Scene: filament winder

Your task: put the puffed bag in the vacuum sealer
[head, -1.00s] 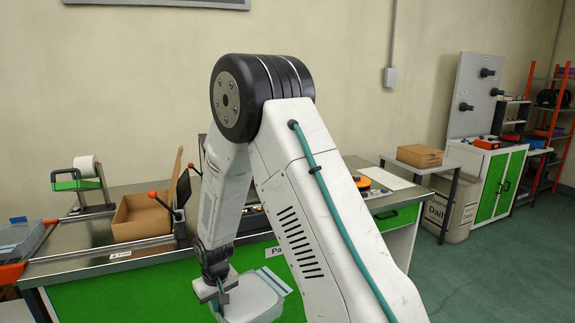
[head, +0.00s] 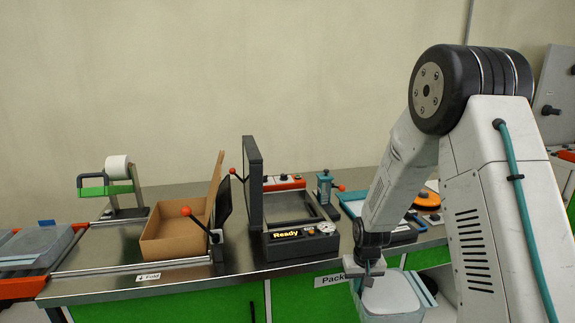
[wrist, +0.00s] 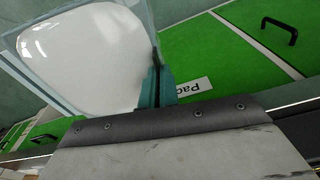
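The puffed bag (head: 392,294) is pale and translucent with a bluish edge. It hangs from my gripper (head: 366,274) in front of the bench, below the bench top. The wrist view shows the swollen bag (wrist: 85,62) at the upper left, its edge meeting a teal finger. The vacuum sealer (head: 300,240) stands on the bench to the left of my gripper. Its lid (head: 252,182) is raised, its chamber is open, and its display reads "Ready".
An open cardboard box (head: 175,236) sits left of the sealer, beside a red-knobbed lever (head: 187,211). A small teal press (head: 325,188) and a blue-framed tray (head: 354,204) stand to the sealer's right. The bench's front edge lies between bag and sealer.

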